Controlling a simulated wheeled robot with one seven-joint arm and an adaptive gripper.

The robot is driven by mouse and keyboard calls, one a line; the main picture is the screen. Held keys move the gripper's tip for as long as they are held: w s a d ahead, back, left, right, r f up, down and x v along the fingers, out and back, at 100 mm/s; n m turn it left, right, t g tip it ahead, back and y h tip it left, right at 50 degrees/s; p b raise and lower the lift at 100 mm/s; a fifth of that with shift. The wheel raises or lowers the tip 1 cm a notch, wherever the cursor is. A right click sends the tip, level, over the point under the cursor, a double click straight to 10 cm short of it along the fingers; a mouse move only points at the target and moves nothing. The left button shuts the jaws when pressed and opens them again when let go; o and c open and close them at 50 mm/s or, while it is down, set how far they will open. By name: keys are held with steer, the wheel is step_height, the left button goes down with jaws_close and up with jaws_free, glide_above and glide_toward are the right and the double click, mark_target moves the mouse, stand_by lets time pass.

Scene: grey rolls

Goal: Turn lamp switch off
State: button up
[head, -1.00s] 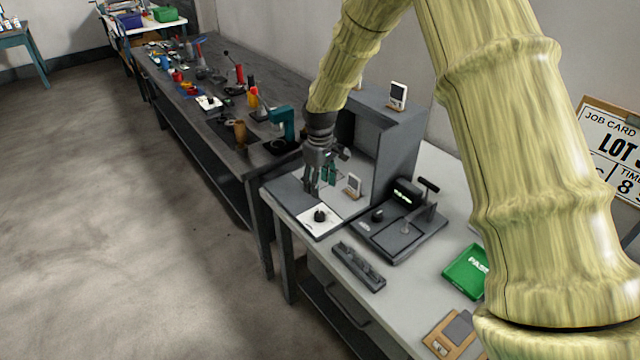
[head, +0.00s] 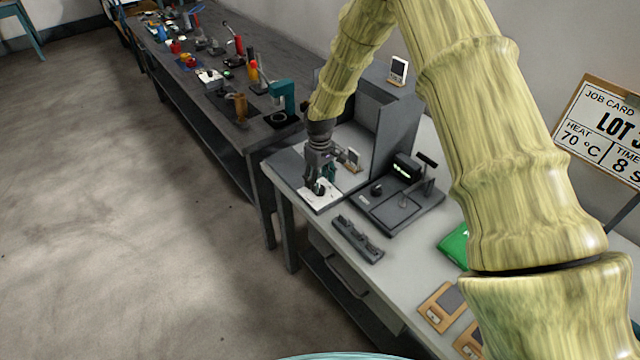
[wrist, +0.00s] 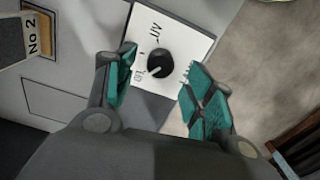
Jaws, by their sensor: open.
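The lamp switch is a black round knob (wrist: 160,63) on a white plate (wrist: 190,34) with dark lettering around it, seen in the wrist view. My gripper (wrist: 160,82) is open, with one teal-padded finger on each side of the knob and visible gaps between them. In the head view, my gripper (head: 318,188) points down over the white plate (head: 309,197) at the front of the grey booth (head: 398,125); it hides the knob there. I cannot read clearly which mark the knob points to.
A dark grey rack (head: 358,240) lies in front. A long tool-covered bench extends behind.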

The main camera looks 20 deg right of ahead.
mark_target(320, 188)
steer(key=shift+f+p, duration=0.45)
steer(key=shift+f, duration=1.2)
steer(key=c, duration=1)
